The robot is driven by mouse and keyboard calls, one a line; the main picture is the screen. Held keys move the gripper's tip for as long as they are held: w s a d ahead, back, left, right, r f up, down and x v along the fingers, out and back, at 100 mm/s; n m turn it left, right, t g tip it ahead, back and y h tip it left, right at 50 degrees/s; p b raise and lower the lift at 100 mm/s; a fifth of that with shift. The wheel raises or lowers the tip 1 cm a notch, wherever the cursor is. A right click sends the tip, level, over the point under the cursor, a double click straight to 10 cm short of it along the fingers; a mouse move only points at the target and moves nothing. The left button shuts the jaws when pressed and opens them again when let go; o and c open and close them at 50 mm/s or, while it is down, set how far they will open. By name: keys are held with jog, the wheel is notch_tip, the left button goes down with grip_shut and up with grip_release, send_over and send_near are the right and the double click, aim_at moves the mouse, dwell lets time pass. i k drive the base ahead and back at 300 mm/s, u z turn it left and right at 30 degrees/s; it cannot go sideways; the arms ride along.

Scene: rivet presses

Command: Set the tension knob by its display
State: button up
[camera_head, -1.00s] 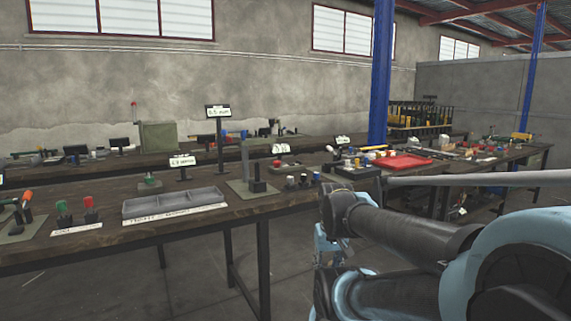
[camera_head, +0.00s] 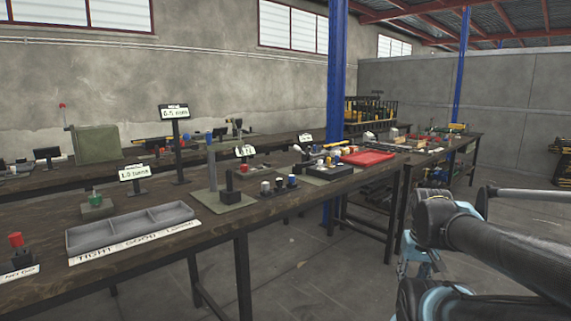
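A green knob (camera_head: 96,198) sits on a small grey-green base near the back of the left workbench. Just behind it to the right stands a small display (camera_head: 133,174) on a post, reading something like "1.0 turns". A taller display (camera_head: 174,112) behind reads about "0.5 mm". I cannot tell for certain which knob is the tension knob. My gripper (camera_head: 421,264) is partly visible at the lower right, below my dark arm link, over the floor and well apart from the bench. Its fingers are too small and hidden to tell their state.
A grey three-part tray (camera_head: 132,228) with a "TIGHT GOOD LOOSE" label lies at the bench front. A press (camera_head: 218,183) and several small cylinders (camera_head: 279,184) stand to its right. A red tray (camera_head: 368,157) lies farther off. The floor between bench and arm is clear.

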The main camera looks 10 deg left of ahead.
aim_at(244, 168)
jog(key=z, duration=0.65)
jog(key=i, duration=1.2)
jog(key=u, duration=1.9)
